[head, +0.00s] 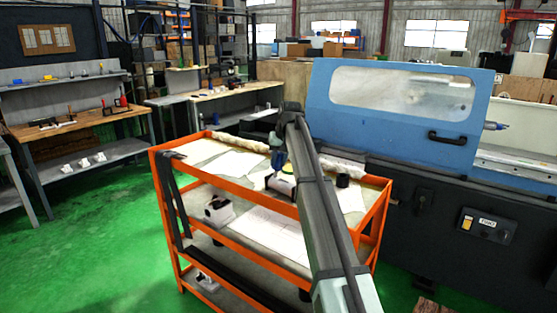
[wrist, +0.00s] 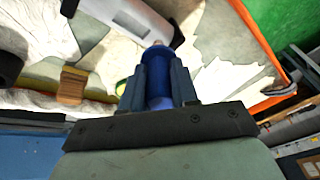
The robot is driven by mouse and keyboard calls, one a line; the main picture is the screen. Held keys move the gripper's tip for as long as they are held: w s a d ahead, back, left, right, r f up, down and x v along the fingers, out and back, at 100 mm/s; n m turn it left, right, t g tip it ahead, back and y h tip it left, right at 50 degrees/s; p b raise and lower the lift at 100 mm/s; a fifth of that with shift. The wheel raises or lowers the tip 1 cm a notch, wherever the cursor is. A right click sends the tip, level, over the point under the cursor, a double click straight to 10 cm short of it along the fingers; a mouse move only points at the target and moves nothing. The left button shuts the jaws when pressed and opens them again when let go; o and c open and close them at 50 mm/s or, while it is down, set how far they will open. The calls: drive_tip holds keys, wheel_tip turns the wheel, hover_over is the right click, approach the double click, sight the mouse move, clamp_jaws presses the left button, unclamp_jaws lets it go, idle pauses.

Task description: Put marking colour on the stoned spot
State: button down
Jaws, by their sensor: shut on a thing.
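My gripper (wrist: 157,80) is shut on a blue cylindrical thing (wrist: 158,92), likely the marking colour, held between its two dark fingers. In the head view my gripper (head: 277,150) is small and partly behind my arm, over the top shelf of the orange cart. A white block-like thing (wrist: 138,18) with a grey face and dark ends lies just beyond the blue thing's tip. I cannot tell whether they touch. In the head view a white block (head: 281,184) shows below the gripper. I cannot make out a stoned spot.
The orange cart (head: 235,250) carries papers (head: 236,163), a black round thing (head: 342,180) and a rolled cloth. A wooden block (wrist: 72,85) and a yellow-green thing (wrist: 121,87) lie near the gripper. The blue-doored grinder (head: 390,110) stands behind, close on the right.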

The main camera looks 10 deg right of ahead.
drive_tip(key=shift+s+a+f, duration=0.15)
drive_tip(key=shift+s+a, duration=0.05)
idle(0.4)
drive_tip(key=shift+w+d, duration=0.1)
drive_tip(key=shift+w+d, duration=0.3)
drive_tip(key=shift+d, duration=0.05)
drive_tip(key=shift+s+a, duration=0.1)
drive_tip(key=shift+s+a, duration=0.3)
drive_tip(key=shift+a, duration=0.05)
idle(0.3)
drive_tip(key=shift+w+d, duration=0.15)
drive_tip(key=shift+w+d, duration=0.25)
drive_tip(key=shift+d, duration=0.05)
drive_tip(key=shift+s+a, duration=0.1)
idle(0.3)
